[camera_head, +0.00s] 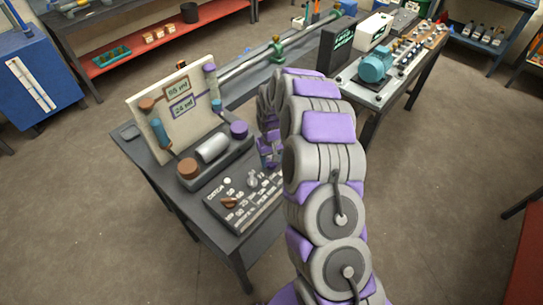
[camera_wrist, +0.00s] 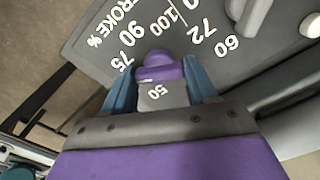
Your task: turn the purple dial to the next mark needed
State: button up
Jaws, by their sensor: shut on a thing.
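The purple dial (camera_wrist: 160,67) is in the wrist view, on a dark grey panel (camera_wrist: 90,45). White labels stand around it, including 75, 90, 100, 72 and 60, with "STROKE %" at the top left. A label 50 reads upside down just below the dial. My gripper (camera_wrist: 160,72) has a blue finger on each side of the dial and is shut on it. Which mark the dial points at I cannot tell. In the head view my arm hides the dial and the gripper; the rest of the panel (camera_head: 243,214) shows left of my arm.
A brown knob (camera_head: 229,201) and a grey knob (camera_head: 252,181) stand on the panel. A board (camera_head: 170,112) behind it carries displays that seem to read 95 ml and 24 ml. Purple (camera_head: 239,130) and brown (camera_head: 188,168) cylinders stand nearby. Open floor lies right of my arm.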

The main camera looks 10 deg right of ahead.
jog(key=shift+s+m+p, duration=0.1)
jog(key=shift+m+p, duration=0.45)
jog(key=shift+m, duration=0.75)
jog(key=shift+f, duration=0.1)
jog(key=o, duration=1.1)
jog(key=shift+c, duration=0.2)
notch_tip(320, 180, up, 17)
jog(key=p, duration=0.1)
jog(key=shift+r+p, duration=0.2)
jog(key=shift+p, duration=0.2)
jog(key=shift+a, duration=0.1)
